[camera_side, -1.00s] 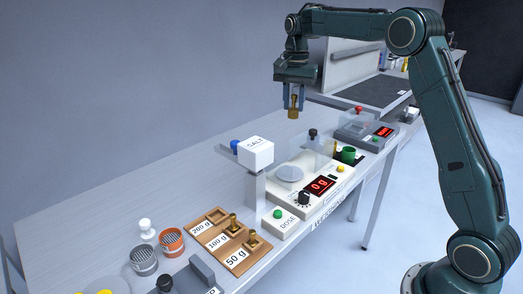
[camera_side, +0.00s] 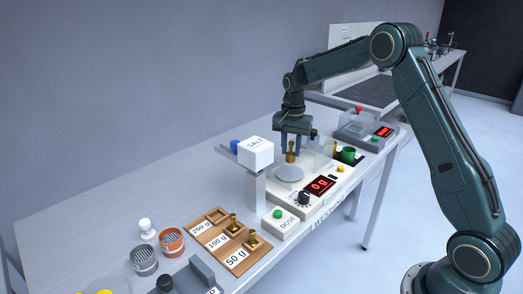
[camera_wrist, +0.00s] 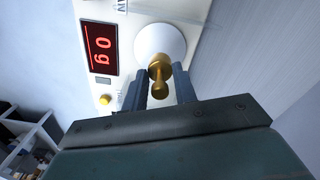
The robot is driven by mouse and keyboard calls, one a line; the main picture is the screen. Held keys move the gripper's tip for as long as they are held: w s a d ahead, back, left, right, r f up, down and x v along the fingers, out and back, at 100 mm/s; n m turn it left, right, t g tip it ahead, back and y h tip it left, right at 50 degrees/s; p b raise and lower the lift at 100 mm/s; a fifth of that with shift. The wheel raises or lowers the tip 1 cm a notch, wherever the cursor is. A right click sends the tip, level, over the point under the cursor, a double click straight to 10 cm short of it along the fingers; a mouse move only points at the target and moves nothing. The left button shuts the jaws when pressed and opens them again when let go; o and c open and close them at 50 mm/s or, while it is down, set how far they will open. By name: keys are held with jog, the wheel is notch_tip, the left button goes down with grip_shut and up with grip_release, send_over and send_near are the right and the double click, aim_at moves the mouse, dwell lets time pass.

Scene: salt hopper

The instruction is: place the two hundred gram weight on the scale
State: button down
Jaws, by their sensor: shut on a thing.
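A brass weight (camera_side: 291,152) is held upright between the fingers of my gripper (camera_side: 290,146), which is shut on it. In the side view it hangs low over the scale's round pale pan (camera_side: 289,174); whether it touches the pan I cannot tell. In the wrist view the brass weight (camera_wrist: 159,76) shows between the fingers against the white pan (camera_wrist: 160,40). The scale's red display (camera_side: 320,186) reads 0 g. The wooden weight block (camera_side: 228,243) has an empty slot at the 200 g label, and brass weights stand at 100 g and 50 g.
The white SALT hopper (camera_side: 256,152) stands on its post just left of the pan, close to my gripper. The table's left rear is clear.

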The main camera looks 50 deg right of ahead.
aim_at(291, 154)
jog(key=shift+f, duration=2.15)
jog(key=shift+f, duration=0.1)
jog(key=c, duration=1.1)
grip_release()
notch_tip(291, 154, up, 12)
jog(key=shift+r, duration=0.1)
